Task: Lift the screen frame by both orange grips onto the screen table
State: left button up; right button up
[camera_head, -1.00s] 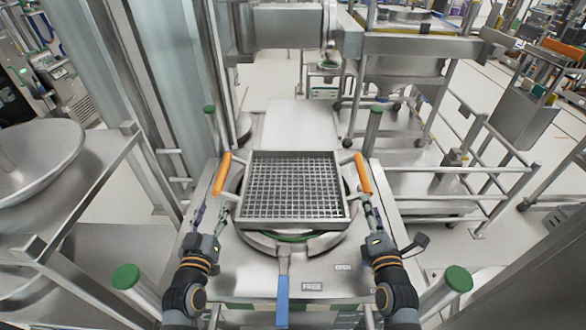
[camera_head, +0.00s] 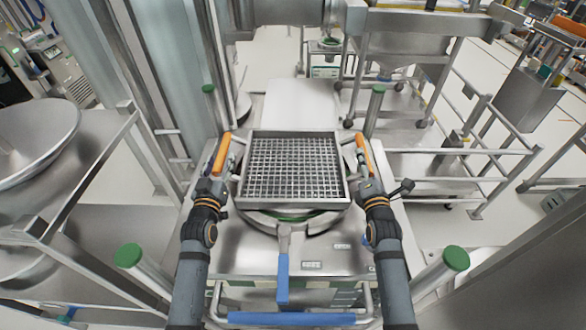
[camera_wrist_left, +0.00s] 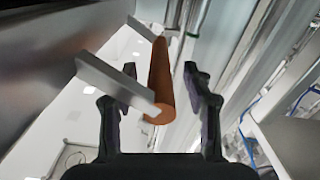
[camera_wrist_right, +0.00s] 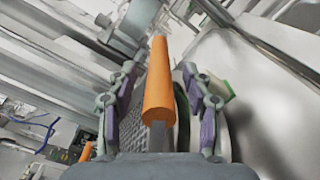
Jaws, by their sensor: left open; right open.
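The screen frame (camera_head: 345,196) is a square steel frame with a wire mesh, sitting over a round ring on the screen table (camera_head: 225,262). Its left orange grip (camera_head: 221,154) and right orange grip (camera_head: 364,154) stick out on either side. My left gripper (camera_head: 226,166) is open at the left grip; in the left wrist view the grip (camera_wrist_left: 160,85) lies between the spread fingers (camera_wrist_left: 160,80). My right gripper (camera_head: 363,166) is open at the right grip; in the right wrist view that grip (camera_wrist_right: 158,90) runs between the fingers (camera_wrist_right: 160,85). Contact cannot be told.
A blue-handled lever (camera_head: 282,278) points toward me at the table's front. Green-capped posts (camera_head: 128,256) (camera_head: 455,258) stand at the front corners, others behind. A steel bowl (camera_head: 40,145) is at left, and a railed cart (camera_head: 450,160) at right.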

pick_arm(q)
jog(key=shift+w, duration=1)
pick_arm(e)
jog(key=shift+w, duration=1)
pick_arm(q)
jog(key=shift+s, duration=0.1)
jog(key=shift+c, duration=1)
pick_arm(e)
jog(key=shift+s, duration=0.1)
jog(key=shift+c, duration=1)
pick_arm(q)
grip_shut()
pick_arm(e)
grip_shut()
